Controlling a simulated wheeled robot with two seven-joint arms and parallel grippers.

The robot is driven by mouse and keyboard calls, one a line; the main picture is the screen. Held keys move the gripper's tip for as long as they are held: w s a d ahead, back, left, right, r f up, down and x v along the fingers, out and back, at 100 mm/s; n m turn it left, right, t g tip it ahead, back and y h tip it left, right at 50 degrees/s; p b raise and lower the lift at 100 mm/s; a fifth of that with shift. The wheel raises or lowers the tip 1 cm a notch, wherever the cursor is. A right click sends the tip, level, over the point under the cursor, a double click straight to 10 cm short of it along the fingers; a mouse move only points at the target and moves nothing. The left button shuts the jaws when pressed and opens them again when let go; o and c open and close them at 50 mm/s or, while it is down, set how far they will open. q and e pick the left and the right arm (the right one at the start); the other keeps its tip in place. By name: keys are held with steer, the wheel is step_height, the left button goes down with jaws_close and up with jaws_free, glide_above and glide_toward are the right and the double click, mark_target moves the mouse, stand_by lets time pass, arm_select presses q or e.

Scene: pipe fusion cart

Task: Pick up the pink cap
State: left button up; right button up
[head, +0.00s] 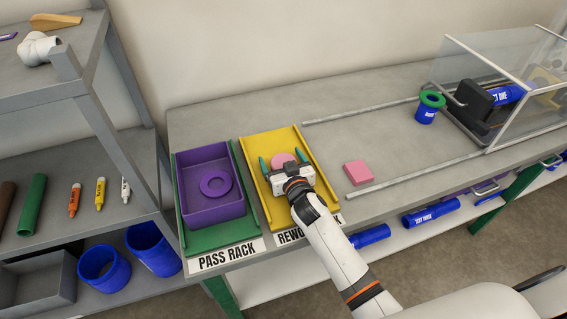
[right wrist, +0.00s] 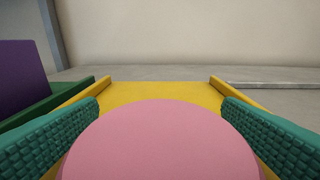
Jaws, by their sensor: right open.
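The pink cap (head: 281,159) is round and lies at the yellow rework tray (head: 257,143). In the right wrist view the cap (right wrist: 160,145) fills the lower middle. My right gripper (head: 276,161) is over the yellow tray with its two green fingers apart. One finger is on each side of the cap, and the right wrist view shows a green pad at its left and right. The pads do not visibly press on the cap. My gripper body hides the cap's near part in the head view. My left gripper is not in view.
A pink block (head: 358,173) lies to the right. A green-topped blue pipe piece (head: 427,112) stands near the clear-walled machine (head: 492,62).

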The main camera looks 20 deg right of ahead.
steer(key=shift+w, duration=0.15)
steer(key=shift+c, duration=1.2)
steer(key=c, duration=0.8)
